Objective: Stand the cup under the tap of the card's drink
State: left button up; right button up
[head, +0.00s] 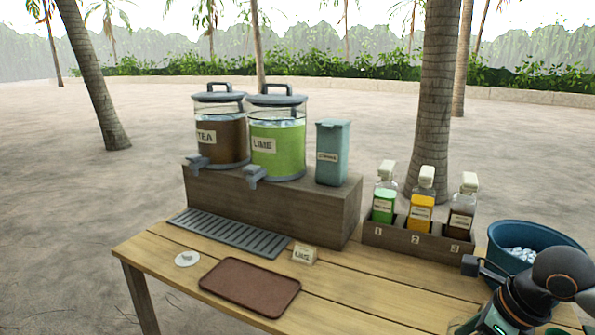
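No cup is visible in the head view. The card (304,254) stands on the table right of the brown mat and appears to read LIME. Two lidded clear dispensers stand on a wooden riser: the TEA dispenser (221,146) with brown drink, and the LIME dispenser (278,150) with green drink, on its right. The tea tap (197,162) and the lime tap (252,175) point forward over the slotted drip tray (228,232), which is bare. My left gripper is out of view.
A brown mat (250,287) lies empty in front; a small white disc (187,259) lies left of it. A teal box (333,155) stands on the riser (270,205). A numbered rack (418,241) holds three bottles.

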jog(key=a+n+g+h, duration=0.1)
jog(key=a+n+g, duration=0.2)
jog(key=n, duration=0.6)
jog(key=a+f+n+g+h, duration=0.1)
jog(key=a+n+g, duration=0.25)
jog(key=n, duration=0.65)
jog(key=a+n+g+h, duration=0.15)
jog(key=a+n, duration=0.25)
jog(key=n, duration=0.5)
pick_arm(q)
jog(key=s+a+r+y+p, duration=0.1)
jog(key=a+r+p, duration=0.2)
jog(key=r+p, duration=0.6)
jog(key=p, duration=0.3)
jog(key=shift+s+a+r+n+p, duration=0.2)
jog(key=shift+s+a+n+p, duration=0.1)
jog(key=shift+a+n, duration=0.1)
pick_arm(e)
jog(key=s+r, duration=0.5)
jog(key=r, duration=0.4)
jog(key=shift+d+r+g, duration=0.2)
jog(key=shift+r+g, duration=0.1)
jog(key=shift+r, duration=0.1)
jog(key=shift+w+y, duration=0.15)
jog(key=shift+y, duration=0.1)
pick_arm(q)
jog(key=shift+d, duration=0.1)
pick_arm(e)
jog(key=shift+f, duration=0.1)
